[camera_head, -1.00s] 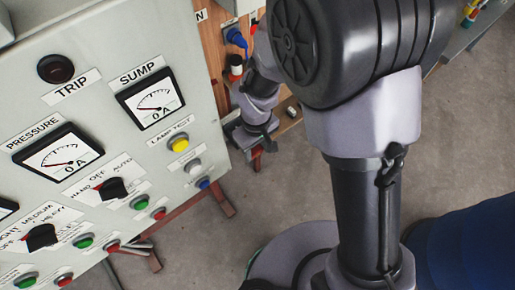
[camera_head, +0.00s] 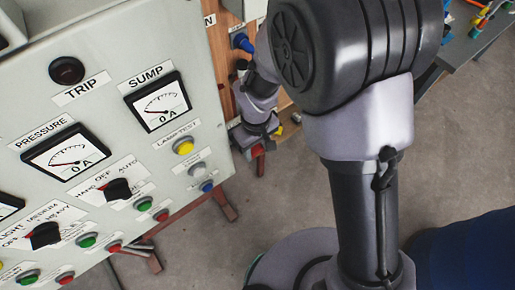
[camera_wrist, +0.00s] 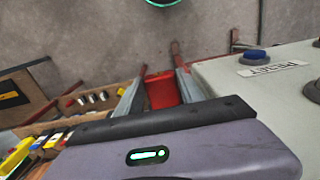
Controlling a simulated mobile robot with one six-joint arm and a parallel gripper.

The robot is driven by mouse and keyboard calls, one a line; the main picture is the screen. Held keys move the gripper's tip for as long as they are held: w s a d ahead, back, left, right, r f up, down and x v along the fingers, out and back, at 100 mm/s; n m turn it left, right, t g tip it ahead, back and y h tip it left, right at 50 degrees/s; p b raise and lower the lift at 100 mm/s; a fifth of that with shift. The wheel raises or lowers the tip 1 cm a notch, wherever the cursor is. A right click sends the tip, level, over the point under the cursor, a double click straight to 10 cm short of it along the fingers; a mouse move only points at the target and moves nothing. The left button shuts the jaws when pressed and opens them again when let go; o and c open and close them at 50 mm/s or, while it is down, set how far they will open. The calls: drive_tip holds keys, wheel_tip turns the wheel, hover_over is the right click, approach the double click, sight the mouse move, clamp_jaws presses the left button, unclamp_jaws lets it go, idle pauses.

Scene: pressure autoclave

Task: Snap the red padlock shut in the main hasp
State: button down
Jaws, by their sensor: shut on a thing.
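The red padlock (camera_wrist: 162,90) shows in the wrist view as a red block between the two grey fingers of my gripper (camera_wrist: 160,88), which is shut on it. Its shackle cannot be made out. In the head view my gripper (camera_head: 255,146) is low beside the right edge of the grey control panel, with a bit of the red padlock (camera_head: 257,152) showing below it. My own arm covers much of the area behind. I cannot make out the main hasp in either view.
The grey control panel (camera_head: 130,55) with meters, knobs and buttons fills the left. A wooden board (camera_head: 222,62) with a blue fitting (camera_head: 241,42) stands behind my wrist. In the wrist view a wooden tray (camera_wrist: 20,131) holds several small items. Floor is open below.

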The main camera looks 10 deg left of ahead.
sight(254, 148)
drive_tip(key=shift+w+a, duration=0.4)
idle(0.3)
drive_tip(key=c, duration=0.7)
unclamp_jaws()
drive_tip(key=shift+o, duration=0.2)
wheel_tip(254, 148, up, 18)
drive_tip(key=f+p, duration=0.1)
drive_tip(key=p, duration=0.2)
drive_tip(key=s+d+f+m+t+b, duration=0.2)
drive_tip(key=s+d+f+m+b, duration=0.1)
drive_tip(key=d+b, duration=0.3)
drive_tip(key=s+d+f+m+t+y+b, duration=0.1)
drive_tip(key=s+d+f+m+t+b, duration=0.1)
drive_tip(key=d+m+b, duration=0.4)
drive_tip(key=s+d+f+m+t+y+b, duration=0.1)
drive_tip(key=s+d+f+m+b, duration=0.3)
drive_tip(key=d+b, duration=0.4)
drive_tip(key=shift+s+f+m+t+b, duration=0.25)
drive_tip(key=shift+s+m+t+b, duration=0.15)
drive_tip(key=shift+s+m+b, duration=0.5)
